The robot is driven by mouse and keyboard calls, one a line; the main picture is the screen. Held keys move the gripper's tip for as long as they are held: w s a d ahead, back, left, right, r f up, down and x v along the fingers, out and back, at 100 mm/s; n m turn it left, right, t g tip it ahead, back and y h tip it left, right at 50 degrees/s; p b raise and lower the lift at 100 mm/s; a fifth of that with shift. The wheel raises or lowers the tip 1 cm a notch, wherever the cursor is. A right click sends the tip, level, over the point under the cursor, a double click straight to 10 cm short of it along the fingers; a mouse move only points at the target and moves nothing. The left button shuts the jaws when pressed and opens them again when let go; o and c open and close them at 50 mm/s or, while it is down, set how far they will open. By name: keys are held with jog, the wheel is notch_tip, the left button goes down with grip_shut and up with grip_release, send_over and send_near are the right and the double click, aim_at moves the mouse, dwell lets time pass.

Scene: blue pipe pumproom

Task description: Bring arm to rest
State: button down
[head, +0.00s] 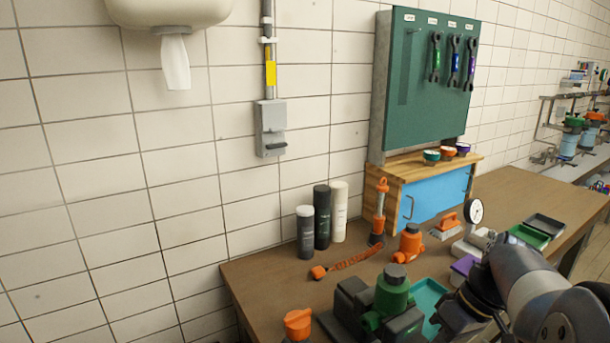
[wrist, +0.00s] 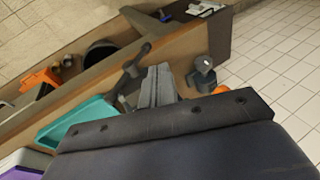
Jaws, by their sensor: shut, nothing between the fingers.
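My gripper (wrist: 158,75) shows in the wrist view as two grey fingers close together, shut with nothing between them. It is above the workbench near its edge. In the head view my arm comes in at the lower right over the bench, and the fingers cannot be made out there. A teal tray (wrist: 78,122) lies to the left of the fingers in the wrist view. It also shows in the head view (head: 428,296), partly hidden by my arm.
A green tool board (head: 425,85) stands behind. White floor tiles (wrist: 275,75) lie beyond the bench edge.

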jog(key=shift+d+f+m, duration=0.1)
jog(key=shift+f+m, duration=0.1)
jog(key=shift+m, duration=0.4)
